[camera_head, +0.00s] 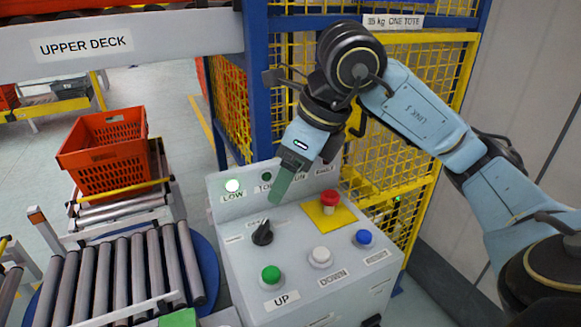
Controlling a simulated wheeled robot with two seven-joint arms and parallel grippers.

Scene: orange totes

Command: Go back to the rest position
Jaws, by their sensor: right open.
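My right arm comes in from the right edge and bends over at the top. Its gripper (281,186) points down and left above the back part of the grey control box (228,262). The gripper is seen edge-on and holds nothing that I can see. It is above and right of the black selector knob (262,233) and left of the red emergency button (328,199), apart from both in the picture. It covers part of the panel's upper labels. My left gripper is not in view.
The panel has a green UP button (271,274), a white DOWN button (320,255) and a blue RESET button (364,237). A lit LOW lamp (232,186) is at its upper left. An orange tote (103,155) stands beyond rollers (118,268). Yellow mesh fencing (418,85) stands behind.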

